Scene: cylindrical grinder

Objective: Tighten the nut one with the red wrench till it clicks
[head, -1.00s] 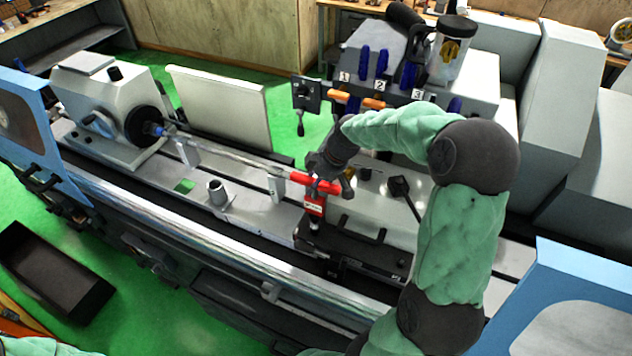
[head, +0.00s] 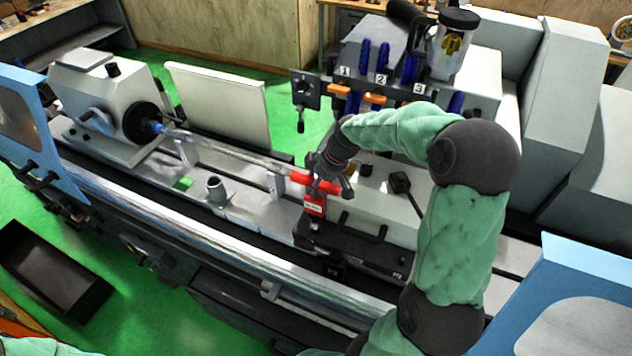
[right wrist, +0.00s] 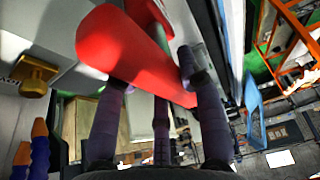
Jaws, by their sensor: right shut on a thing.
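The red wrench (head: 302,178) is in my right gripper (head: 328,187), over the machine bed right of centre in the head view. The gripper is shut on its red bar. In the right wrist view the wrench (right wrist: 128,50) runs slantwise between the fingers of the right gripper (right wrist: 150,85). A red block with a white label (head: 314,206) shows directly below the gripper; I cannot tell whether it is part of the wrench. The wrench's working end and nut one cannot be made out. My left gripper is out of view.
A long bright shaft (head: 225,148) runs from the headstock (head: 95,85) toward the wrench. Behind stands a grey housing with labels 1, 2 and 3 (head: 418,89), orange pieces and blue handles. A black lever (head: 402,188) is right of the gripper. A black bin (head: 50,270) lies front left.

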